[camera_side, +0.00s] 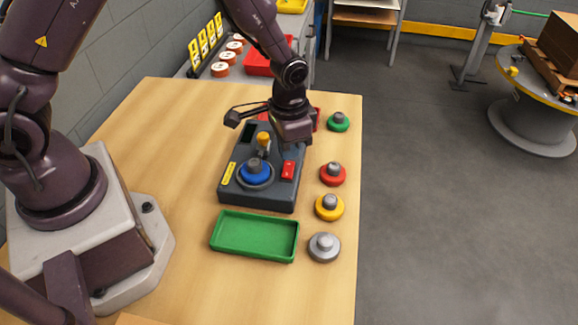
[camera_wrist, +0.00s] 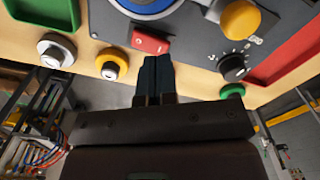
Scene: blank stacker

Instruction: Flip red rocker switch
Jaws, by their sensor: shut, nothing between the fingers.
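The red rocker switch (camera_side: 288,169) sits on the right side of the dark grey control box (camera_side: 228,192). In the wrist view the rocker (camera_wrist: 150,42) shows small white marks and looks tilted. My gripper (camera_wrist: 157,60) is shut and empty, its dark fingers side by side. The fingertips are right beside the rocker's lower edge in the wrist view; I cannot tell whether they touch. In the side view my gripper (camera_side: 291,144) is over the far right part of the box, behind the rocker, and its fingers are hard to make out.
A blue disc (camera_side: 254,172) and a yellow knob (camera_side: 263,139) stand on the box left of the rocker. A black dial (camera_wrist: 232,68) is nearby. Red (camera_side: 333,174), yellow (camera_side: 329,207), grey (camera_side: 324,247) and green (camera_side: 338,121) knobbed discs line the right. A green tray (camera_side: 254,255) lies in front.

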